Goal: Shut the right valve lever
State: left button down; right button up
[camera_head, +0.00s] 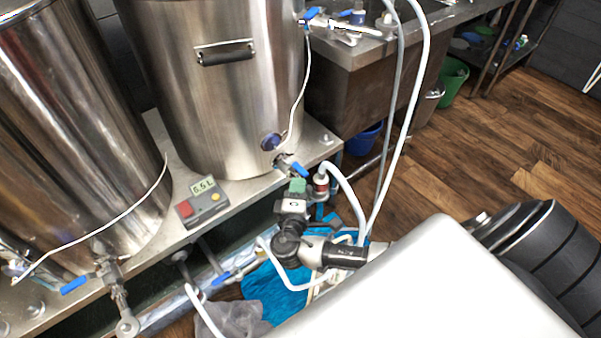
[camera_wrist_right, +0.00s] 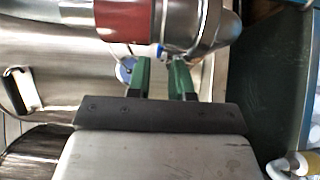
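The right valve lever (camera_head: 300,170) is a small blue handle on the outlet valve (camera_head: 283,161) low on the right steel tank (camera_head: 215,80). My right gripper (camera_head: 297,186) has green fingers and is just below this lever in the head view. In the right wrist view its two fingers (camera_wrist_right: 162,75) stand apart with nothing held between them. A bit of blue (camera_wrist_right: 160,50) shows just beyond the fingertips; whether it touches a finger I cannot tell. My left gripper is not in view.
The left tank (camera_head: 70,120) has its own blue lever (camera_head: 75,285). A control box (camera_head: 201,202) reading 6.5 L sits on the steel stand. A red-collared fitting (camera_head: 321,183) with a white hose is right of the gripper. Another blue lever (camera_head: 220,278) is below.

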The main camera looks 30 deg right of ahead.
aim_at(300, 172)
jog(key=x, duration=0.5)
jog(key=shift+w+d, duration=0.1)
jog(key=shift+w, duration=0.05)
grip_shut()
